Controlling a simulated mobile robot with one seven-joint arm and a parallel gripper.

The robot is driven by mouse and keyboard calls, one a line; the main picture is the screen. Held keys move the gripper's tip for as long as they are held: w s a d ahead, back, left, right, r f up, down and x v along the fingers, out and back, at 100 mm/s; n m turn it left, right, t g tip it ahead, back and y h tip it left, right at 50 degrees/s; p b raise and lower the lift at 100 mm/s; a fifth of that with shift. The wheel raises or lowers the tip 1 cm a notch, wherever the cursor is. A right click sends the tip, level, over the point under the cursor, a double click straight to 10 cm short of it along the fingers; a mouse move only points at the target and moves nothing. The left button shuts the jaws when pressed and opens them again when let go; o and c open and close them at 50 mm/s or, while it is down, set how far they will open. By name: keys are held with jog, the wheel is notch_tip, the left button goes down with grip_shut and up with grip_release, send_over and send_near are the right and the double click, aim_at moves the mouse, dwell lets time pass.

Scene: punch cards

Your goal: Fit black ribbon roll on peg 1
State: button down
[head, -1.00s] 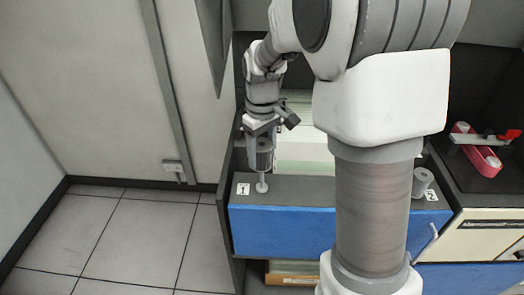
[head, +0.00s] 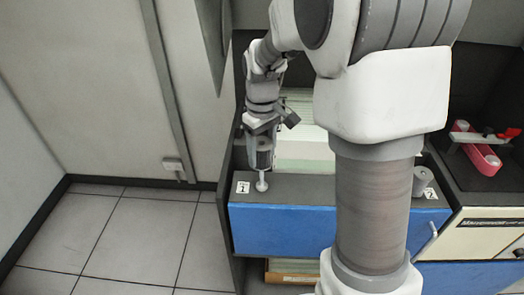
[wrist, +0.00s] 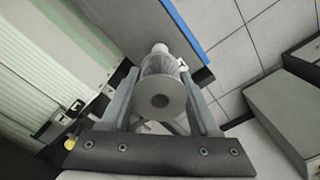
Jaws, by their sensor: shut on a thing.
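My gripper (head: 262,158) is shut on a dark grey ribbon roll (head: 264,160), held upright between its fingers. In the wrist view the roll (wrist: 173,88) shows a grey end face with a dark centre hole. Peg 1 (head: 262,186) is a pale post with a round base, beside the label "1" (head: 242,187) at the left end of a grey ledge. The roll is just above the peg, roughly in line with it. The pale peg (wrist: 160,48) shows beyond the roll in the wrist view. Whether the peg's tip has entered the hole is hidden.
A grey cylinder (head: 420,181) stands by label "2" (head: 430,193) at the ledge's right end. The ledge (head: 305,187) has a blue front and is clear between them. A red-pink part (head: 482,157) lies at the right. Striped paper (head: 300,145) is behind the ledge.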

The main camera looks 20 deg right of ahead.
aim_at(262, 185)
jog(key=shift+f+b, duration=2.9)
jog(key=shift+f, duration=1.25)
dwell(1.5)
jog(key=shift+c, duration=0.2)
grip_release()
